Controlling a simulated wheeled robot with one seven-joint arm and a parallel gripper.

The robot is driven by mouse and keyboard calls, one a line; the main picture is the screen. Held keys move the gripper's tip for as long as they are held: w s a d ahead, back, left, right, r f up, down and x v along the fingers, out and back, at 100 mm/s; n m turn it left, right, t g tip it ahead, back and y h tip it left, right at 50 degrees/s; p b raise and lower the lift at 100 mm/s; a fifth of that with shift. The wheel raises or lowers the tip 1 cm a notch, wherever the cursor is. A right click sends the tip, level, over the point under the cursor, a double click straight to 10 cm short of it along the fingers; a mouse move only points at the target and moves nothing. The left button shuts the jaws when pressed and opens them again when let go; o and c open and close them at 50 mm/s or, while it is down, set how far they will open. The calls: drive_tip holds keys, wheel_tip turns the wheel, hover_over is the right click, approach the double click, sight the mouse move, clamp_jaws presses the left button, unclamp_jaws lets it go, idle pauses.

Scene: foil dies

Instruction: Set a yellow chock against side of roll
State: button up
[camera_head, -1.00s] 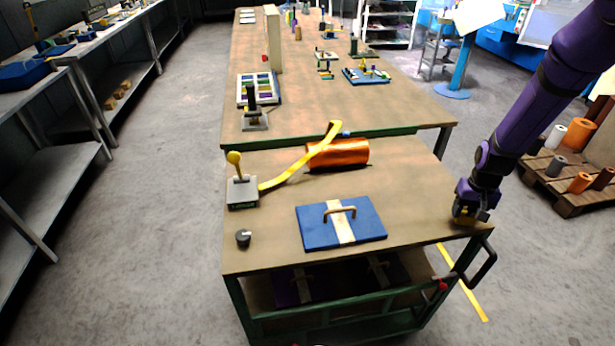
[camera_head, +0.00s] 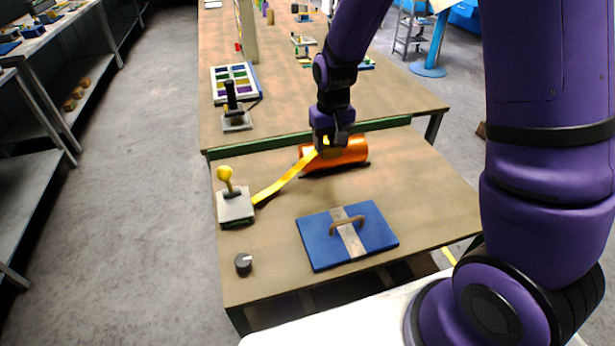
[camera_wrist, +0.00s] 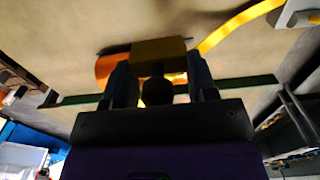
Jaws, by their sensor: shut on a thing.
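The orange-copper roll (camera_head: 340,153) lies on its side near the far edge of the front table. Part of the roll (camera_wrist: 104,68) shows beside and behind the chock. The frames do not show clearly whether the chock touches the roll. A yellow strip (camera_head: 285,183) runs from the roll to a grey lever block.
The grey block with a yellow-knobbed lever (camera_head: 235,206) stands left of the roll. A blue plate with a handle (camera_head: 320,240) and a dark knob (camera_head: 243,263) lie nearer. A second table (camera_head: 280,120) adjoins behind. The table's right side is clear.

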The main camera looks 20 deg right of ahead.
hover_over(322, 185)
drive_tip(key=s, duration=0.4)
wheel_tip(322, 185, down, 13)
drive_tip(key=shift+f, duration=0.2)
drive_tip(key=shift+w+f, duration=0.1)
drive_tip(key=shift+w, duration=0.05)
drive_tip(key=w, duration=0.3)
drive_tip(key=shift+w, duration=0.25)
drive_tip(key=shift+w+f, duration=0.15)
drive_tip(key=shift+f, duration=0.4)
drive_tip(key=shift+f, duration=0.1)
drive_tip(key=o, duration=0.9)
drive_tip(key=shift+o, duration=0.2)
